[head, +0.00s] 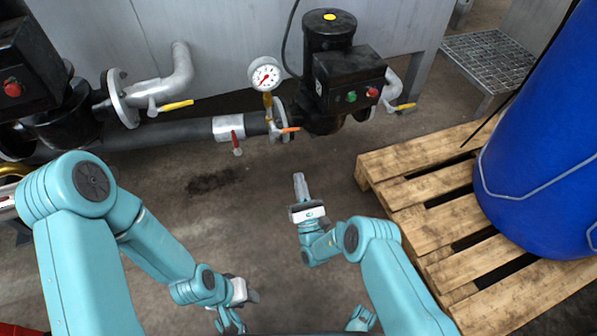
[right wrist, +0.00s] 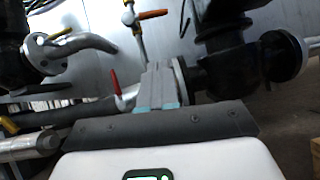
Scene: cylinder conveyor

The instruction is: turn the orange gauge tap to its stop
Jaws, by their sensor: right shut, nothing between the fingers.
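The orange gauge tap (head: 290,129) is a small lever on the pipework below the round white pressure gauge (head: 265,74). In the right wrist view the orange lever (right wrist: 153,14) shows at the top, beside a thin upright pipe. My right gripper (head: 300,182) is shut and empty, below the tap in the head view and apart from it. Its closed fingers (right wrist: 160,85) point up toward the pipework in the right wrist view. My left gripper (head: 252,296) is low in the head view, far from the tap; its finger opening cannot be made out.
A red-handled valve (head: 237,145) sits left of the orange tap. Yellow levers are on pipes at left (head: 175,105) and right (head: 403,107). A black pump (head: 328,35) stands behind. A wooden pallet (head: 410,190) with a blue drum (head: 545,150) is at right. Floor between is clear.

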